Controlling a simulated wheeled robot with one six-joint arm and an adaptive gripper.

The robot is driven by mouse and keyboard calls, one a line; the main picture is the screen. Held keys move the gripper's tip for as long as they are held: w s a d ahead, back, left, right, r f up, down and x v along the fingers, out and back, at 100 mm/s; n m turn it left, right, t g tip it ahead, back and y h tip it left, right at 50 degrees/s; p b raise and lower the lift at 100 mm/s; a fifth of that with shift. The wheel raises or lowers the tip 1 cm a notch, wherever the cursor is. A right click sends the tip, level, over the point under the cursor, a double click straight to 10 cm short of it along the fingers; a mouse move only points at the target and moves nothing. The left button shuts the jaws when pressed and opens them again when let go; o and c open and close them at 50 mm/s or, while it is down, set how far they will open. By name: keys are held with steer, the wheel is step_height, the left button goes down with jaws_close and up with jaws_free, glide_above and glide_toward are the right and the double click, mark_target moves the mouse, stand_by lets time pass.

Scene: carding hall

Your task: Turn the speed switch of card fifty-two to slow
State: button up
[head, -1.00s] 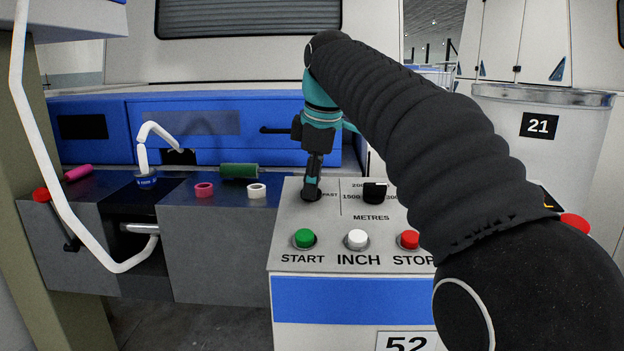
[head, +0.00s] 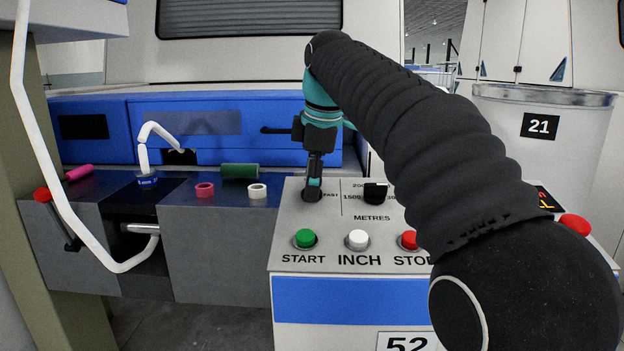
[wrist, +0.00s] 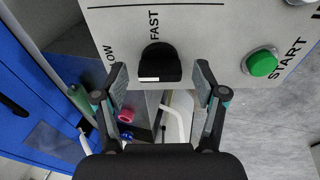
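The speed switch is a black knob (wrist: 160,62) on the white panel of card 52 (head: 406,343). In the wrist view the word FAST (wrist: 154,25) stands above it, and the letters OW (wrist: 109,54) show at its left, the rest cut off. A white mark shows on the knob's lower left edge; I cannot tell for sure which word it points to. My gripper (wrist: 162,75) is open, with one finger on each side of the knob and gaps between. In the head view my gripper (head: 313,183) points down over the switch, mostly hiding it.
On the same panel are the metres knob (head: 376,191), green START button (head: 305,238), white INCH button (head: 357,239), red STOP button (head: 409,240) and a red button (head: 575,226) at right.

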mark_target(318, 208)
steer(key=shift+r, duration=0.1)
steer(key=v, duration=0.7)
stand_by(0.4)
steer(key=shift+s+d+r, duration=0.1)
steer(key=shift+r, duration=0.05)
